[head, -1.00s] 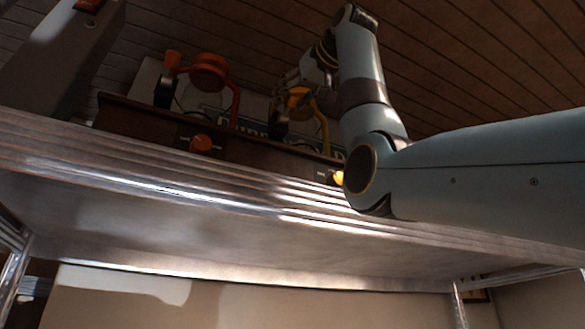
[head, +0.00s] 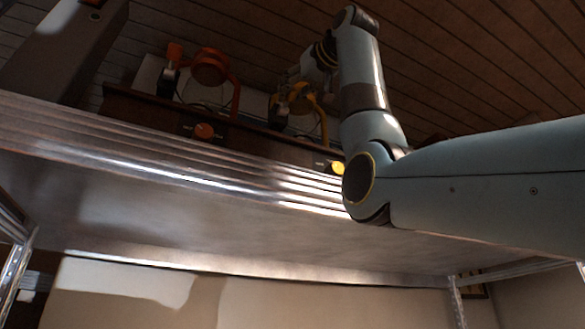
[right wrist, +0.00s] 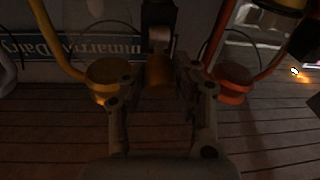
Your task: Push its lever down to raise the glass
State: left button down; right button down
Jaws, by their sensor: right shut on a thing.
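The yellow curved stand (head: 324,125) has a round yellow head (head: 302,100) and stands on the dark wooden base. It also shows at the left of the right wrist view, with its yellow head (right wrist: 107,75). My right gripper (head: 286,92) is beside the head, on its left. In the right wrist view my right gripper (right wrist: 159,88) is shut on a dark yellow lever handle (right wrist: 159,70) on a dark arm. The glass cannot be made out in the shadow. My left gripper is out of view.
A like orange stand (head: 236,98) with its own lever handle (head: 174,51) stands close to the left. The base carries an orange knob (head: 204,131) and a yellow knob (head: 337,167). A metal shelf edge (head: 150,165) runs in front. A grey tapered column (head: 65,45) rises at upper left.

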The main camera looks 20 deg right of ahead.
notch_tip(320, 180, down, 2)
jog(key=t+b, duration=0.3)
jog(key=shift+s+f+y+b, duration=0.1)
jog(key=shift+y+b, duration=0.3)
jog(key=shift+f+n+t+b, duration=0.2)
jog(key=shift+t+b, duration=0.25)
jog(key=shift+t, duration=0.15)
jog(key=shift+f+n+t+b, duration=0.2)
jog(key=shift+t+b, duration=0.25)
jog(key=shift+t, duration=0.15)
jog(key=shift+y, duration=0.4)
jog(key=c, duration=1)
grip_release()
jog(key=v, duration=1.2)
jog(key=shift+a, duration=0.1)
jog(key=shift+c, duration=0.4)
